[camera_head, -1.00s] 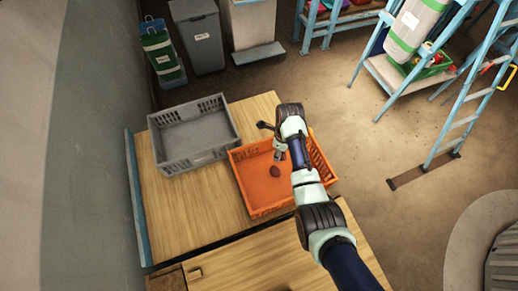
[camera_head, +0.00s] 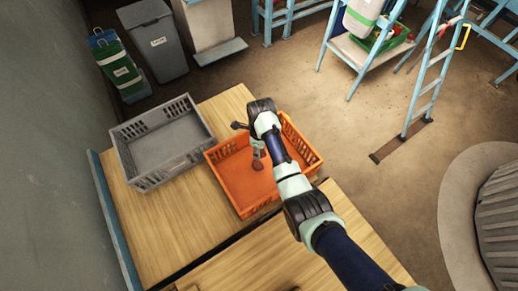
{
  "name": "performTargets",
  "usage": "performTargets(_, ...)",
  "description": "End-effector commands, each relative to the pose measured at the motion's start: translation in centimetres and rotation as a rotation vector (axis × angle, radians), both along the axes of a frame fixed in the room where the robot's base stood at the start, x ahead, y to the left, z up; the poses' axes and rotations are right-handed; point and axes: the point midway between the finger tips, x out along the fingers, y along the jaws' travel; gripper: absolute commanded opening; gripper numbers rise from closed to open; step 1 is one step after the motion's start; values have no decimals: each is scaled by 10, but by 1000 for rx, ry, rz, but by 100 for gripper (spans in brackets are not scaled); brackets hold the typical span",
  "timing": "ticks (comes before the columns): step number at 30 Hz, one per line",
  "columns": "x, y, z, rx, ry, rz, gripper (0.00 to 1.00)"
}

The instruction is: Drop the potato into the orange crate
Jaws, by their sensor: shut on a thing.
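The potato (camera_head: 257,165) is small, dark and reddish brown. It shows at the lower end of my gripper (camera_head: 257,157), which is shut on it. My gripper points down over the inside of the orange crate (camera_head: 232,191). The crate is open-topped with slotted side walls and stands on the wooden table. I cannot tell how high the potato is above the crate floor. My arm hides part of the crate's right side, and the fingertips are too small to see clearly.
A grey crate (camera_head: 151,181), seemingly empty, stands left of the orange one. The wooden table (camera_head: 165,222) has bare room in front of the grey crate. Grey bins (camera_head: 153,42) stand behind on the floor, and a blue ladder (camera_head: 428,85) stands at the right.

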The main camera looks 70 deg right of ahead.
Motion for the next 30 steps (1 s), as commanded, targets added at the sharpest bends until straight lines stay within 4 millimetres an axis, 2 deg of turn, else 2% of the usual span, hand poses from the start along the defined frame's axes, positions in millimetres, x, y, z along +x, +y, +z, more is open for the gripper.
performTargets(1, 0, 0, 1, 0, 0, 0, 9)
performTargets(2, 0, 0, 1, 0, 0, 0, 45)
performTargets(6, 0, 0, 1, 0, 0, 0, 68)
performTargets(17, 0, -1, 6, 0, 0, 0, 69)
performTargets(25, 0, -5, 56, -3, -3, 0, 69)
performTargets(30, 0, -6, 73, 0, 0, 0, 69)
